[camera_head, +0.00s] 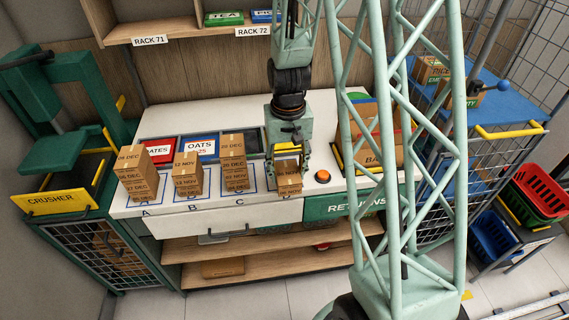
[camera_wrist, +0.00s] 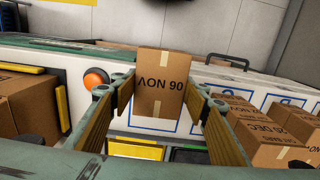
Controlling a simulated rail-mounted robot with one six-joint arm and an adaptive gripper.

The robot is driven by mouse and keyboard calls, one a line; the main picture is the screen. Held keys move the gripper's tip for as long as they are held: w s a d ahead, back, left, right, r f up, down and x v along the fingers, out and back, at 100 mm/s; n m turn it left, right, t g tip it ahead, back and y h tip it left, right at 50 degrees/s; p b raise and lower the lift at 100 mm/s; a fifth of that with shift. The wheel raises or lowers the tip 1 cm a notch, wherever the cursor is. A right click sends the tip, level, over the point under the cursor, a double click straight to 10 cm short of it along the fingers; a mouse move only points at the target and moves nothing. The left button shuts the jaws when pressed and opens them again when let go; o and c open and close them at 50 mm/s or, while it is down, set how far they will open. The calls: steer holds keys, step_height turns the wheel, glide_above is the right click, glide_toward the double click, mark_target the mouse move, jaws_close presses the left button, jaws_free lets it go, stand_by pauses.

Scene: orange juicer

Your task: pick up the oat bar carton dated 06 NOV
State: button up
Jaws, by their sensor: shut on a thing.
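The oat bar carton dated 06 NOV (camera_wrist: 160,85) is a small brown box with pale tape. In the wrist view it sits between the two fingers of my gripper (camera_wrist: 163,93), its date upside down. My gripper is shut on its sides. In the head view my gripper (camera_head: 288,150) is over spot D, and the carton (camera_head: 289,184) shows below it, partly covered by the fingers. A blue outline shows under the carton in the wrist view; I cannot tell whether the carton touches the counter.
Carton stacks stand left of my gripper at A (camera_head: 137,174), B (camera_head: 187,176) and C (camera_head: 233,163). An OATS bin (camera_head: 201,148) is behind them. A green crusher (camera_head: 58,201) stands far left.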

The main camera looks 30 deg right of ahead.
mark_target(293, 190)
steer(key=s+a, duration=0.1)
steer(key=s, duration=0.1)
steer(key=s+a, duration=0.1)
steer(key=s, duration=0.2)
steer(key=s+a, duration=0.1)
steer(key=s, duration=0.1)
steer(key=shift+s+r, duration=0.25)
steer(key=shift+r, duration=0.15)
